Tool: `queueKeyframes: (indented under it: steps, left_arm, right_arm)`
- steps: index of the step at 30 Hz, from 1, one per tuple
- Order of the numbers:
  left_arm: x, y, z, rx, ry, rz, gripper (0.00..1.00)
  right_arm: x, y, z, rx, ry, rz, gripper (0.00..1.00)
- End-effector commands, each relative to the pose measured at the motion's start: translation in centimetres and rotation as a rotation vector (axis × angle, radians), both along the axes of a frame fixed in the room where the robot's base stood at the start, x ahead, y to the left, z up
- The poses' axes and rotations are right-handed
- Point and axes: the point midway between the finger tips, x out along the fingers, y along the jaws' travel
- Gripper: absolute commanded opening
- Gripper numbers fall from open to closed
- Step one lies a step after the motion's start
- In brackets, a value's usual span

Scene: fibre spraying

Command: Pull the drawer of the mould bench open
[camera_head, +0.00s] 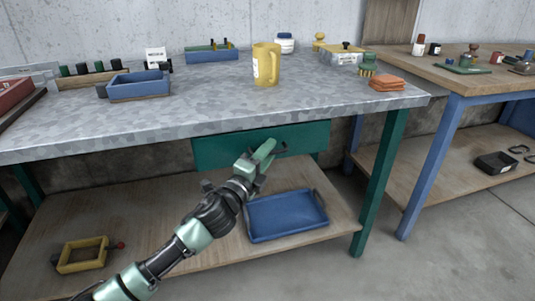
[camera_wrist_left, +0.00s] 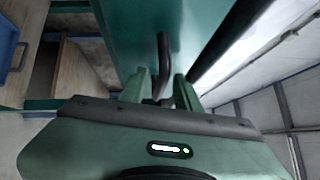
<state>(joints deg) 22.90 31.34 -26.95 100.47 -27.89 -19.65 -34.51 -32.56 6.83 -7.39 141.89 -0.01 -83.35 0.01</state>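The mould bench (camera_head: 180,115) has a grey mottled top and green legs. Its green drawer (camera_head: 215,152) sits under the front edge and looks shut. A dark bar handle (camera_head: 281,149) shows on the drawer front, partly hidden by my gripper. My left gripper (camera_head: 266,150) is at the drawer front, around the handle. In the left wrist view, its two green fingers (camera_wrist_left: 161,88) stand apart, with the dark curved handle (camera_wrist_left: 163,55) between them. Gaps show beside the handle, so the gripper looks open. My right gripper is not in view.
A yellow jug (camera_head: 266,65), a blue tray (camera_head: 138,86) and several small items stand on the bench top. A larger blue tray (camera_head: 286,214) and a yellow frame (camera_head: 82,254) lie on the lower shelf. A blue-legged table (camera_head: 440,75) stands right. Floor is free at front right.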

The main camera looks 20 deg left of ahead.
Motion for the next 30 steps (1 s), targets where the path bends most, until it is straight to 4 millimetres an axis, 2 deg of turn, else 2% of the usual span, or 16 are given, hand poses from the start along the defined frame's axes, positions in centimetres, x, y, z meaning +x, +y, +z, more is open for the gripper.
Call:
queueKeyframes:
  steps: [2,6,30]
  left_arm:
    - [-0.01,-0.01,0.0,0.0,0.0,0.0,0.33]
    - [-0.02,0.0,-0.01,0.0,0.0,0.0,0.0]
    - [-0.04,0.03,-0.06,0.0,0.001,0.0,0.0]
  right_arm:
    - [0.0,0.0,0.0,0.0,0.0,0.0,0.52]
    - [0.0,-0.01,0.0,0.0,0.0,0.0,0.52]
    - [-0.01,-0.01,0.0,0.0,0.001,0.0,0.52]
